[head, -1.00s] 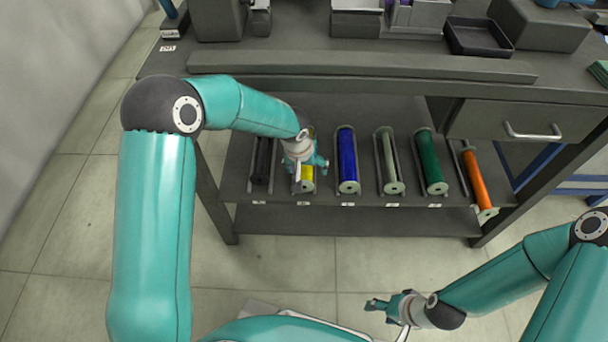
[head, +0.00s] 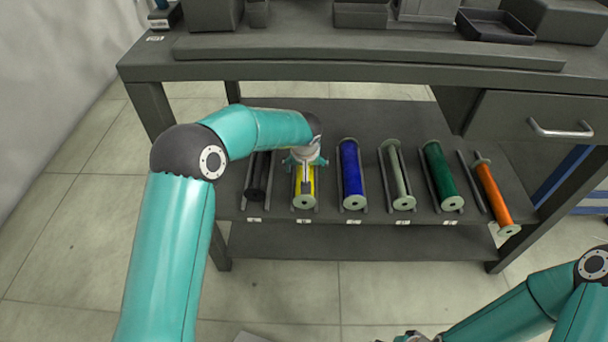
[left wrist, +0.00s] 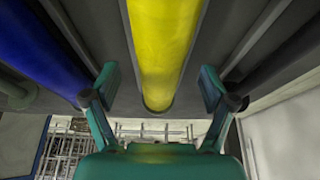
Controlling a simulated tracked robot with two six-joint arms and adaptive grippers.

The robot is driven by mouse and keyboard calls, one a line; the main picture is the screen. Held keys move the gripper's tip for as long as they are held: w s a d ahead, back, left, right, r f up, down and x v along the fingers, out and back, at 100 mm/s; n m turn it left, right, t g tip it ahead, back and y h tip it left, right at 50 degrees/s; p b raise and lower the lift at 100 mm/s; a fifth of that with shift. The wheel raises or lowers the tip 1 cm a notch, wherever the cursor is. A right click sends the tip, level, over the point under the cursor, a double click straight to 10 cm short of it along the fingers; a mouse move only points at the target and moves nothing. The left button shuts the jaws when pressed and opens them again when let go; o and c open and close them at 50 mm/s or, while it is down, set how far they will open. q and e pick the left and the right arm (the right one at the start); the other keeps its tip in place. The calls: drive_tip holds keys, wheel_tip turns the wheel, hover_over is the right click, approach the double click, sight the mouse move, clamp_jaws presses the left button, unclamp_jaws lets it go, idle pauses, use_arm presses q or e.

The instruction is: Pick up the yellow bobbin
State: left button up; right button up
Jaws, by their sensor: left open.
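The yellow bobbin (head: 304,187) lies in its cradle on the shelf under the bench, between the black and blue bobbins. My left gripper (head: 304,161) is over it and hides its upper part in the head view. In the left wrist view the yellow bobbin (left wrist: 163,45) runs down the middle. The open fingers of my left gripper (left wrist: 160,90) stand on either side of it, with gaps to both. My right gripper (head: 415,338) shows only in part at the bottom edge of the head view, and its fingers are cut off.
The black bobbin (head: 257,176) and the blue bobbin (head: 351,174) are close on either side. Grey (head: 396,174), green (head: 442,175) and orange (head: 493,196) bobbins lie farther right. The bench top's front edge (head: 370,68) overhangs behind the gripper. A drawer handle (head: 560,130) sticks out at right.

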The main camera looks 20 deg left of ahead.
use_arm(q)
drive_tip(key=shift+x, duration=0.75)
drive_tip(key=shift+r, duration=0.1)
drive_tip(key=c, duration=1.4)
drive_tip(key=shift+r, duration=0.45)
wheel_tip(320, 180, up, 3)
drive_tip(key=p, duration=0.2)
drive_tip(key=shift+r+p, duration=0.2)
drive_tip(key=shift+p, duration=0.1)
drive_tip(key=s+d, duration=0.2)
drive_tip(key=s, duration=0.6)
drive_tip(key=s+d+b, duration=0.1)
drive_tip(key=s+d, duration=0.2)
drive_tip(key=s, duration=0.6)
drive_tip(key=shift+s+f+b, duration=0.15)
drive_tip(key=shift+f+b, duration=0.15)
drive_tip(key=shift+f, duration=0.1)
